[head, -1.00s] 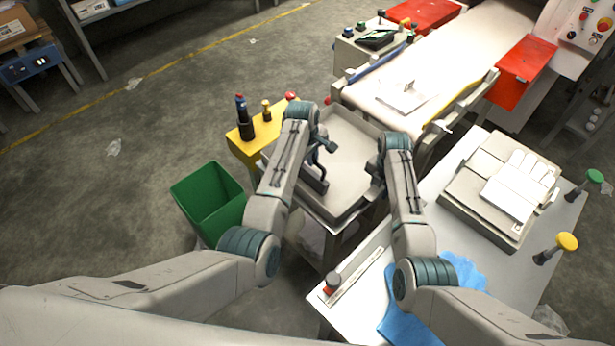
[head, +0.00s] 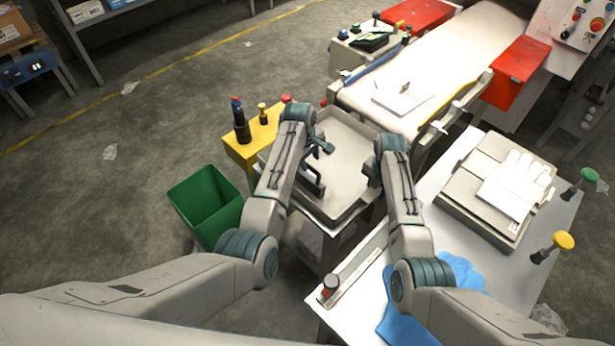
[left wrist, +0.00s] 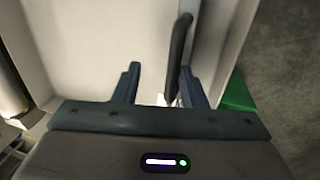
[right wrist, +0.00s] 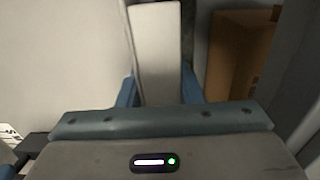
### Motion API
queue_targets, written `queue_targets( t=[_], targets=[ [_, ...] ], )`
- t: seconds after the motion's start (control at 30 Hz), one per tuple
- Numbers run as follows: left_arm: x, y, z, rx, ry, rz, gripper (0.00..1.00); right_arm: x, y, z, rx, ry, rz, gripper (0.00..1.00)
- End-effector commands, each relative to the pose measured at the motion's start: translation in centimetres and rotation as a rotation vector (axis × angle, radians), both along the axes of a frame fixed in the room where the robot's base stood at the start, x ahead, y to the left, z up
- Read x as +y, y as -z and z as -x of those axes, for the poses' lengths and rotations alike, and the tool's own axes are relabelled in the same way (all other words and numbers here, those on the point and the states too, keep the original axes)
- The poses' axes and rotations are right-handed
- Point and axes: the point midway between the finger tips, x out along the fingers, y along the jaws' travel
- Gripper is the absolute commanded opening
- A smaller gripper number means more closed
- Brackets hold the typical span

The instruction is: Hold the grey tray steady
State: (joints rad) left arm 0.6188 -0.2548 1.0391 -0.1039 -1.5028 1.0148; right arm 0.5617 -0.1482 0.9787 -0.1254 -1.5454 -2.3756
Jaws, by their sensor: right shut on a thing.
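The grey tray (head: 350,150) sits on a small stand in the middle of the head view, at the near end of the conveyor. It looks empty and level. My right gripper (head: 372,172) is at the tray's right side. In the right wrist view (right wrist: 158,92) its fingers are shut on a pale upright piece of the tray's side. My left gripper (head: 323,147) is at the tray's left side. In the left wrist view (left wrist: 160,85) its fingers are apart, with a dark handle (left wrist: 178,50) between them, nearer the right finger. The handle's lower end is partly hidden.
A white conveyor (head: 440,70) lies behind the tray. A yellow stand (head: 243,150) and green bin (head: 205,205) are at left. The left floor is open.

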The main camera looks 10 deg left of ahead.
Motion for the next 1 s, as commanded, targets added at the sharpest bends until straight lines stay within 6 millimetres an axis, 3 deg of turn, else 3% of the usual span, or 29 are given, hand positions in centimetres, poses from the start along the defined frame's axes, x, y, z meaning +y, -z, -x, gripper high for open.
queue_targets(
  t=[0.27, 0.7, 1.0],
  targets=[
    [0.1, -1.4, 0.2, -0.002, 0.0, 0.001, 0.38, 0.0, 0.1, 0.1, 0.003, -0.001, 0.001, 0.0],
    [1.3, -9.9, 1.5, -0.003, 0.0, 0.0, 0.38, 0.0, 0.1, 0.1, 0.003, -0.001, 0.001, 0.0],
    [1.5, -11.8, 1.8, 0.0, 0.0, 0.0, 0.38, 0.0, 0.1, 0.1, 0.003, -0.001, 0.0, 0.0]
  ],
)
